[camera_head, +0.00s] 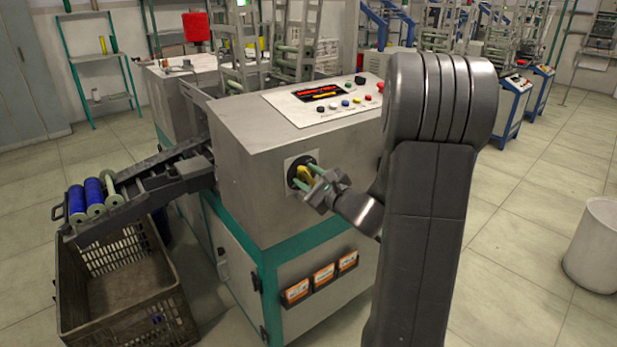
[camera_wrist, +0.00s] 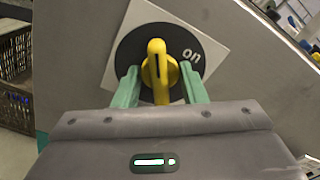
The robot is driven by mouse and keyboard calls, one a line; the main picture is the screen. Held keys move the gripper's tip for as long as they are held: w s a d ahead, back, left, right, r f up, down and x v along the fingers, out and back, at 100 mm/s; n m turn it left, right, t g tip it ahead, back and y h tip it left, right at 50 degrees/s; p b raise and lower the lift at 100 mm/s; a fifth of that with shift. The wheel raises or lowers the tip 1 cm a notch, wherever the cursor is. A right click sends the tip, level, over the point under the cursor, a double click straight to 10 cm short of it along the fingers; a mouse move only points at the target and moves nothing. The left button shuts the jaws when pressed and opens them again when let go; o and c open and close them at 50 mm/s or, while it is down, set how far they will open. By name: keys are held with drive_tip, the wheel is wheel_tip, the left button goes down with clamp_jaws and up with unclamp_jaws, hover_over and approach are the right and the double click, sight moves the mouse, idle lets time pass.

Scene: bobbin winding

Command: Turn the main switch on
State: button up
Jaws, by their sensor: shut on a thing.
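The main switch is a yellow rotary handle (camera_wrist: 157,62) on a round black disc (camera_wrist: 128,50) with a pale square plate, set in the grey side wall of the machine. In the wrist view the handle points up in the picture, and the white word "on" is on the disc to its upper right. In the head view the switch handle (camera_head: 304,172) is partly covered by my gripper (camera_head: 309,178). My gripper's two green fingers are on either side of the handle, shut on it, as the wrist view also shows (camera_wrist: 159,78).
A sloping chute (camera_head: 150,180) with blue bobbins sticks out left of the machine (camera_head: 245,180), over a dark crate (camera_head: 125,285). A control panel (camera_head: 325,100) with coloured buttons is on top. A white bin (camera_head: 597,245) stands at the right. Floor is open between.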

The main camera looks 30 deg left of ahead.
drive_tip(key=shift+r+m+p, duration=0.1)
drive_tip(key=shift+m+p, duration=0.8)
drive_tip(key=shift+m, duration=0.2)
drive_tip(key=shift+m+p, duration=0.35)
drive_tip(key=shift+m, duration=0.35)
drive_tip(key=o, duration=1.6)
drive_tip(key=shift+c, duration=0.2)
drive_tip(key=b+v, duration=0.1)
drive_tip(key=v, duration=0.8)
drive_tip(key=shift+a, duration=0.1)
